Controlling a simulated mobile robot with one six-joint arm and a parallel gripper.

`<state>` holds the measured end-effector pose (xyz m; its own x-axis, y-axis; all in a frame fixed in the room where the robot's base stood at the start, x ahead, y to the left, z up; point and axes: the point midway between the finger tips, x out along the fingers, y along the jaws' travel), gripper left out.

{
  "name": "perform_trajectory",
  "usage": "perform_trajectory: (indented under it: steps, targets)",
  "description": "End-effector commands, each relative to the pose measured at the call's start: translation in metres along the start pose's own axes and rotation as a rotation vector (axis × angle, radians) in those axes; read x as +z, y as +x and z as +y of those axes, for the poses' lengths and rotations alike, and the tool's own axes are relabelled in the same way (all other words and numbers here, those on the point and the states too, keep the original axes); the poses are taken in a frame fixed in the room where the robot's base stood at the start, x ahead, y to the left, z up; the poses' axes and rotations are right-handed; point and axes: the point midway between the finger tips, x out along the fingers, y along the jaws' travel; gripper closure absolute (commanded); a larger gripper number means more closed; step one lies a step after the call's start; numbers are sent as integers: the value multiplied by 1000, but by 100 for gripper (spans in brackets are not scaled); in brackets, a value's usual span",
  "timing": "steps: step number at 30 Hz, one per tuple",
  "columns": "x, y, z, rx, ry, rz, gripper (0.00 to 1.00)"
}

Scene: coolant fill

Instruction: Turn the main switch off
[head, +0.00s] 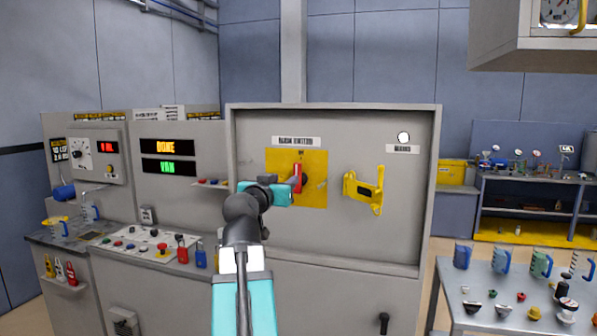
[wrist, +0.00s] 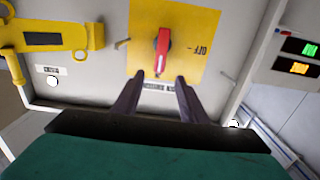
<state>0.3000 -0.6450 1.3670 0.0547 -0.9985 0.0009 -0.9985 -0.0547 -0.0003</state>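The main switch is a red handle (head: 298,178) on a yellow plate (head: 316,190) in the grey cabinet's recessed front. The handle stands upright in the head view. The wrist view is turned over; there the red handle (wrist: 163,50) is near vertical, with "OFF" printed on the yellow plate (wrist: 203,30) to its right. My gripper (head: 288,192) is just in front of the plate, by the handle. In the wrist view my gripper (wrist: 160,78) has its two dark fingers apart with nothing held between them. The handle's end appears between or just beyond the fingertips; contact cannot be told.
A yellow bracket (head: 364,190) sticks out right of the switch. A white round lamp (head: 403,137) is above it. A control desk (head: 135,243) with buttons stands left. A table (head: 480,318) with jugs and small parts stands right. A gauge box (head: 530,45) hangs upper right.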

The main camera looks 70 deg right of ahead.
Motion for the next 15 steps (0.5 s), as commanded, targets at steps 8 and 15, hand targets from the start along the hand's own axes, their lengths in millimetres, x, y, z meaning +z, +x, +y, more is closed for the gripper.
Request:
perform_trajectory:
  steps: [8, 15]
  targets:
    - [-1, 9, -1, 0, 0, -1, 61]
    - [-2, 33, -1, 0, 0, -2, 61]
